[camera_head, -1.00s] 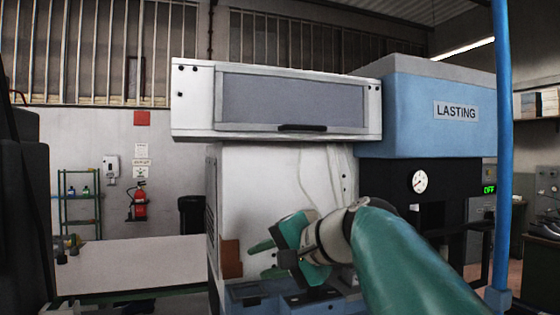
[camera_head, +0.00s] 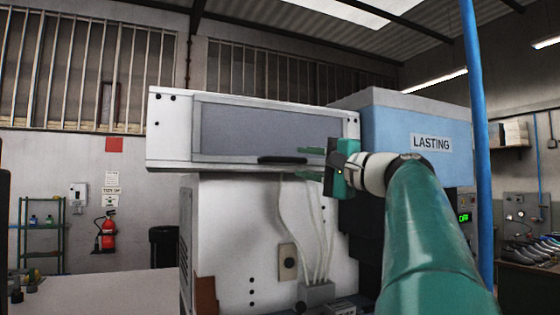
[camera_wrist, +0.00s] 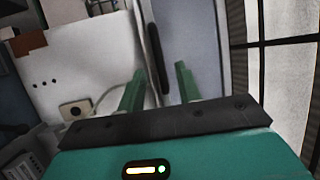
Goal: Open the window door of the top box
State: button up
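The top box (camera_head: 170,128) is white, with a grey window door (camera_head: 250,132) on its front. The door looks closed. A dark bar handle (camera_head: 283,160) sits at the door's lower edge. My green gripper (camera_head: 305,163) is raised in front of the box, at the right end of the handle. In the wrist view the handle (camera_wrist: 157,55) runs between and beyond the two spread green fingers (camera_wrist: 158,85). The fingers are open, with no contact on the handle visible. How far they are from the handle is hard to tell.
A blue box marked LASTING (camera_head: 400,130) stands right of the top box. A blue pole (camera_head: 477,130) rises at the right. Below the box is a white machine body (camera_head: 230,235) with hoses (camera_head: 305,230). A fire extinguisher (camera_head: 106,232) hangs on the left wall.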

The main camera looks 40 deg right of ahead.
aim_at(289, 159)
jog(key=w, duration=0.4)
jog(key=w+r, duration=0.1)
jog(key=w, duration=0.1)
jog(key=shift+a, duration=0.3)
jog(key=c, duration=0.6)
jog(key=shift+a+r, duration=0.1)
grip_shut()
